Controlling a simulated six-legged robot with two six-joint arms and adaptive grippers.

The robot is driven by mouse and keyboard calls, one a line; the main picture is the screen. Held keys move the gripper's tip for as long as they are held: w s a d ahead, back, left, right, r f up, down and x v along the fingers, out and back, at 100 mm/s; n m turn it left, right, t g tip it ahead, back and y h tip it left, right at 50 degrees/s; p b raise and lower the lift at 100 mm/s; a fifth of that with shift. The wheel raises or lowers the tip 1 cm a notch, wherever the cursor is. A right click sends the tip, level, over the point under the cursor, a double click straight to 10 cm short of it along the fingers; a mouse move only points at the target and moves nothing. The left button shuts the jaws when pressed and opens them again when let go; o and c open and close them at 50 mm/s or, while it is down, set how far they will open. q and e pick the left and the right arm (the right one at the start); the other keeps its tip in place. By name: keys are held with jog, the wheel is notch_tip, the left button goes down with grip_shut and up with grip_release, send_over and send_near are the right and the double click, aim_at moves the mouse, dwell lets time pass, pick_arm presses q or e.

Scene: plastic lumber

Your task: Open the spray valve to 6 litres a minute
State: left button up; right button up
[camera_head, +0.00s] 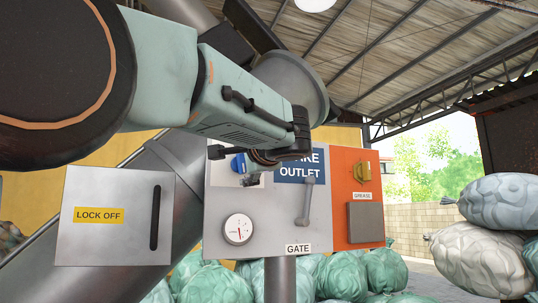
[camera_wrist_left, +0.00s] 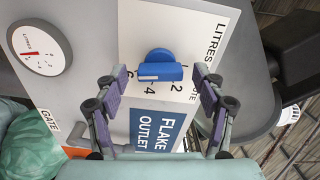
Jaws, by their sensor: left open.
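The spray valve is a blue knob (camera_wrist_left: 160,62) with a raised grip bar on a white scale plate in the left wrist view. A white mark lies on the left part of the bar. The figures 2, 4 and partly 6 show beside it; I cannot tell exactly where the mark points. In the head view the knob (camera_head: 238,163) is partly behind my gripper. My left gripper (camera_head: 233,166) is open in front of the panel. In the wrist view its fingertips (camera_wrist_left: 160,80) stand either side of the knob, apart from it. My right gripper is not in view.
A round dial with a red needle (camera_head: 238,229) is on the grey panel (camera_head: 270,225), below the knob. A gate lever (camera_head: 306,203) and an orange grease panel (camera_head: 345,226) are to its right. A lock-off box (camera_head: 110,235) stands left; sacks (camera_head: 385,268) lie below.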

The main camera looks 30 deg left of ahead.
pick_arm(q)
jog(key=shift+s+d+r, duration=0.1)
jog(key=shift+d, duration=0.1)
jog(key=shift+a, duration=0.15)
jog(key=shift+c, duration=0.2)
jog(key=shift+c, duration=1.4)
jog(key=c, duration=0.8)
jog(key=n+b, duration=0.1)
jog(key=b, duration=0.2)
jog(key=shift+f+n, duration=0.3)
jog(key=shift+n, duration=0.1)
jog(key=shift+c, duration=0.2)
jog(key=shift+r+n+b, duration=0.1)
jog(key=shift+n+b, duration=0.9)
jog(key=shift+b, duration=0.2)
